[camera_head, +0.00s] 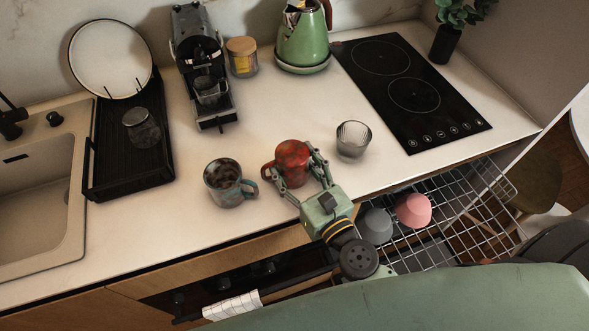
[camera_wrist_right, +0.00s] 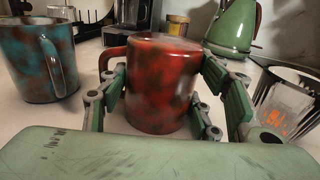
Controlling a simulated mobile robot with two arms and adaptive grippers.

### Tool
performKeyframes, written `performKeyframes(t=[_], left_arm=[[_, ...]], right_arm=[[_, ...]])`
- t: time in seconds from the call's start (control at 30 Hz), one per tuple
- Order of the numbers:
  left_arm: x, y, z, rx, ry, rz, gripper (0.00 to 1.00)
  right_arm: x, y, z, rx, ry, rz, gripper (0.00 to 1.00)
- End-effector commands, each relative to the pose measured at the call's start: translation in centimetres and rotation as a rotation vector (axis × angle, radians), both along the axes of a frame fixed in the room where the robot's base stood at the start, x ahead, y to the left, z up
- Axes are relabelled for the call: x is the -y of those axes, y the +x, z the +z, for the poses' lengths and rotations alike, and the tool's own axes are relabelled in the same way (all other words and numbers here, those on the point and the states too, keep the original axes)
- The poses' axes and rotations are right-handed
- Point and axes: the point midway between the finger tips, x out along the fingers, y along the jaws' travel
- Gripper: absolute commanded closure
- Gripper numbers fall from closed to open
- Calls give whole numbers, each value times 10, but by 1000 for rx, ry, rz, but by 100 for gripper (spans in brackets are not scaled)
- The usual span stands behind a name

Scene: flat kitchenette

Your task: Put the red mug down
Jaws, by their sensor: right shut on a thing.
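My left gripper is not in view.
The blue-brown mug (camera_head: 229,183) stands close to the left. The ribbed glass (camera_head: 353,139) stands close to the right. A coffee machine (camera_head: 203,67), a green kettle (camera_head: 302,38) and a black hob (camera_head: 413,92) are behind. A wire dishwasher rack (camera_head: 446,213) with bowls is pulled out in front.

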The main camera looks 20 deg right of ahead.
Motion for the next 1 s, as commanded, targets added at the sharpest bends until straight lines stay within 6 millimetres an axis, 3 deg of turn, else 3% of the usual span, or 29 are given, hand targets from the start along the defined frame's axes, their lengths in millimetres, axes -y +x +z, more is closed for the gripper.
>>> performKeyframes(t=[0.3,0.33,0.53,0.97,1.0], left_arm=[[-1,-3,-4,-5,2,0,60],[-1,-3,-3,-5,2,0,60],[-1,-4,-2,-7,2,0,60],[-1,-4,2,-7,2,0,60],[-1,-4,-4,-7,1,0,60]], right_arm=[[0,0,-3,2,0,-1,65],[0,0,-2,0,0,0,40],[0,0,-2,0,0,0,23],[0,-1,3,-1,0,0,23],[1,-7,-2,-3,-1,0,23]])
